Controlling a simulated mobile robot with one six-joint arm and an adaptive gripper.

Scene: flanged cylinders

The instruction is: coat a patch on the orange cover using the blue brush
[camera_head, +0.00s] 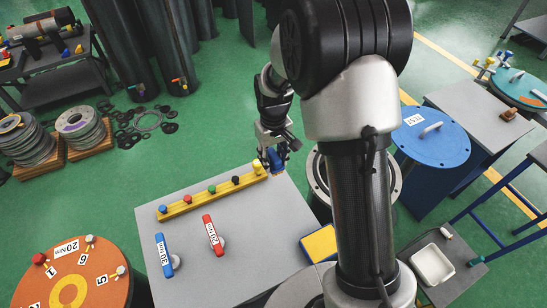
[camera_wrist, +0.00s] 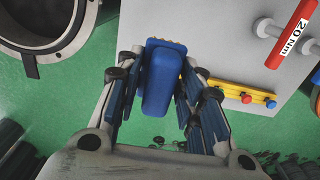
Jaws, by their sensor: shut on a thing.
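The orange cover (camera_head: 36,284) is a round disc at the lower left of the head view, with white numbers, a 20 Nm label, several knobs and a yellow ring. My gripper (camera_head: 272,148) is at the far right corner of the grey table. In the wrist view my gripper (camera_wrist: 160,72) is shut on a blue piece, which appears to be the blue brush (camera_wrist: 161,82). It also shows small in the head view (camera_head: 274,161). The held brush is well apart from the orange cover, beside the right end of a yellow rack.
The yellow rack (camera_head: 197,201) carries several coloured knobs along the grey table's (camera_head: 235,265) far edge. A blue 30 Nm tool (camera_head: 164,256) and a red 20 Nm tool (camera_head: 212,235) lie before it. A blue drum lid (camera_head: 440,143) and a white tray (camera_head: 432,264) are right.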

